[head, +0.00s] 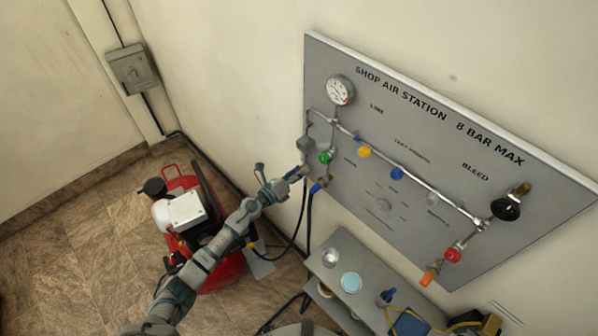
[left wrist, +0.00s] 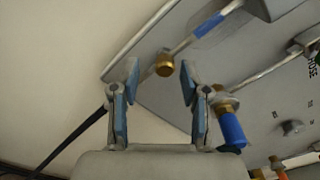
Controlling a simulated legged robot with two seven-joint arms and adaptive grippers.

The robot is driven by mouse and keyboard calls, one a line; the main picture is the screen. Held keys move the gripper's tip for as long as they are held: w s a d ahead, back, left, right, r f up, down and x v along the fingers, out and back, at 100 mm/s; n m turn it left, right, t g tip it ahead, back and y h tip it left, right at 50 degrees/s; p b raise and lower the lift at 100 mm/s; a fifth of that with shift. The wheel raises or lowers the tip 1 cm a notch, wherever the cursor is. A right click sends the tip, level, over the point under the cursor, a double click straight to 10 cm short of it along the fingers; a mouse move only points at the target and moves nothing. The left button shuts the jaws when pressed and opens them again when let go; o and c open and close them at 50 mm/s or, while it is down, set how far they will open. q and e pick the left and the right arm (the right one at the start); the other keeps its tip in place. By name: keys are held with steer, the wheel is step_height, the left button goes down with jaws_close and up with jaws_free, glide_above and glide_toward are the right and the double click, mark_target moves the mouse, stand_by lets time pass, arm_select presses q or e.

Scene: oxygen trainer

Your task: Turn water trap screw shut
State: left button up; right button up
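The wall panel (head: 440,215) carries a grey box-shaped unit (head: 306,145) at its left edge, likely the water trap. In the left wrist view a brass screw (left wrist: 164,69) sits at the end of a thin pipe with a blue band. My left gripper (head: 302,171) is at the panel's lower left edge, just below the grey unit. In the left wrist view my left gripper (left wrist: 160,72) is open, and the brass screw appears between its fingertips without visible contact. Its depth relative to the tips is unclear. In the head view the screw is hidden or too small.
A brass fitting with a blue sleeve (left wrist: 229,127) is close to the right finger. A green knob (head: 324,157) and gauge (head: 340,90) are nearby on the panel. A red compressor (head: 215,275) stands below my left arm. A grey shelf (head: 345,245) stands below the panel.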

arm_select(q)
steer(key=v, duration=1.2)
steer(key=shift+w+f, duration=0.1)
